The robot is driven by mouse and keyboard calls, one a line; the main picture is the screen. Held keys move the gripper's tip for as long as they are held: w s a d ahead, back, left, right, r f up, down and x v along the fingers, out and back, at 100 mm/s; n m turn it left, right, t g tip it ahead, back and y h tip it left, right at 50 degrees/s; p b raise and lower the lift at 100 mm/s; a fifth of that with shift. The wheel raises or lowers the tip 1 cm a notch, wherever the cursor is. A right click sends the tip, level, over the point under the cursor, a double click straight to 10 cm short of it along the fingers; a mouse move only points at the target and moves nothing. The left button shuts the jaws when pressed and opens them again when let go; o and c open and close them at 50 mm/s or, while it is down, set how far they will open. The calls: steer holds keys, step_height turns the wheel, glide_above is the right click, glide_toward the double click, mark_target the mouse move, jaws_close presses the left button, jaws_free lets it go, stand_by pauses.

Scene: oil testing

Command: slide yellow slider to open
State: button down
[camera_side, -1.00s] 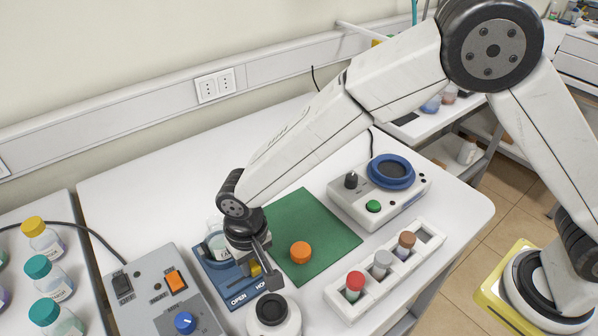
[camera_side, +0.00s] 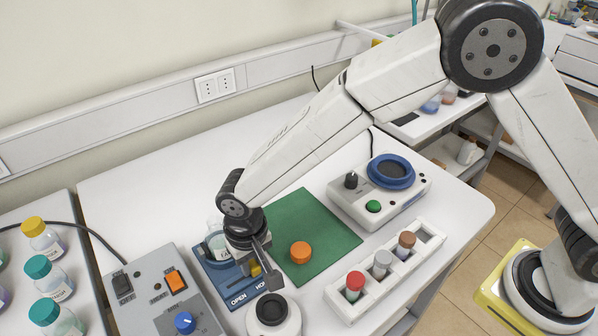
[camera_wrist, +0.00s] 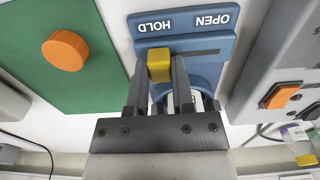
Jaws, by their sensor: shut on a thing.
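The yellow slider (camera_wrist: 159,66) sits between the two fingers of my gripper (camera_wrist: 160,80) in the wrist view, at the HOLD end of its slot. The slot runs on toward the OPEN label on the blue fixture (camera_wrist: 187,42). My gripper is shut on the slider. In the side view my gripper (camera_side: 256,271) is over the blue fixture (camera_side: 240,299), and only a bit of the yellow slider (camera_side: 255,271) shows beside a finger. A clear bottle (camera_side: 215,241) stands in the fixture, partly hidden by my wrist.
A green mat (camera_side: 318,226) with an orange cap (camera_side: 301,252) lies to the right. A grey control box (camera_side: 150,290) stands close on the left. A white round container (camera_side: 273,316) is just in front. A white rack (camera_side: 383,283) with several capped vials is further right.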

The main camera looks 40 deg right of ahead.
mark_target(229, 287)
steer(key=shift+a, duration=2.7)
steer(key=shift+c, duration=2.4)
jaws_free()
steer(key=shift+r, duration=0.2)
step_height(229, 287, up, 8)
steer(key=shift+f, duration=0.25)
steer(key=shift+d, duration=0.1)
